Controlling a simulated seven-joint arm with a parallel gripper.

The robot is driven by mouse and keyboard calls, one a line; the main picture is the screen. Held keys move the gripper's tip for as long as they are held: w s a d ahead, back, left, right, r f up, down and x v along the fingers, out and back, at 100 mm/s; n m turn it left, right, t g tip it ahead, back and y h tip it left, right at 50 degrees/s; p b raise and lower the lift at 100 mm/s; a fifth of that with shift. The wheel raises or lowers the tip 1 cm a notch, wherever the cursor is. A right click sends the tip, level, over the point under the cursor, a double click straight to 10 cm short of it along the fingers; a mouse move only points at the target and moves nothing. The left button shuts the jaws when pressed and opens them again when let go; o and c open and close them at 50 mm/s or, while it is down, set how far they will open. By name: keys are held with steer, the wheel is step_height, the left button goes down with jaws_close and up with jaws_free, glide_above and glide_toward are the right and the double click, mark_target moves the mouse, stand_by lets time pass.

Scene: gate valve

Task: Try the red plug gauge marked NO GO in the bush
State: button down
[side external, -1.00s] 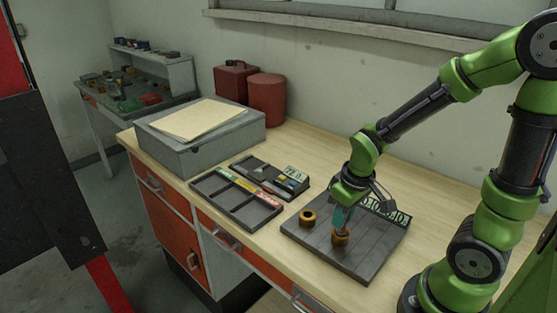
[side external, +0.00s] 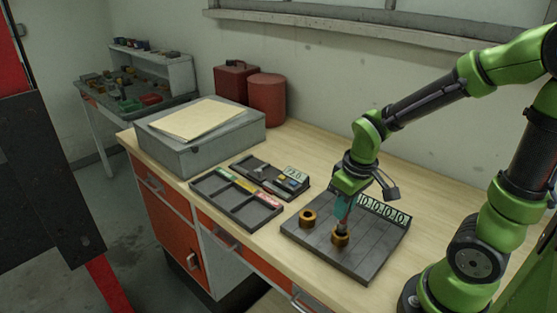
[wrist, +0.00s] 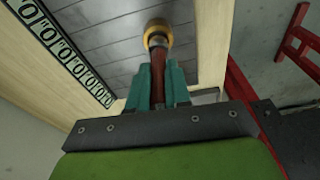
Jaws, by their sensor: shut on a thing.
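My gripper (side external: 341,208) is shut on the red plug gauge (wrist: 168,80), which shows as a dark red handle between the teal fingers (wrist: 160,88) in the wrist view. Its far end meets a brass bush (wrist: 158,30); the same bush (side external: 340,239) stands on the grey plate (side external: 365,260) in the side view. The gauge's lower end is at the bush's top opening. How far it sits inside I cannot tell, and its NO GO marking is not readable. The gripper leans slightly in the side view.
A second brass bush (side external: 308,218) stands on the plate to the left.

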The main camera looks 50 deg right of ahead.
steer(key=shift+r, duration=0.25)
steer(key=shift+r, duration=2.5)
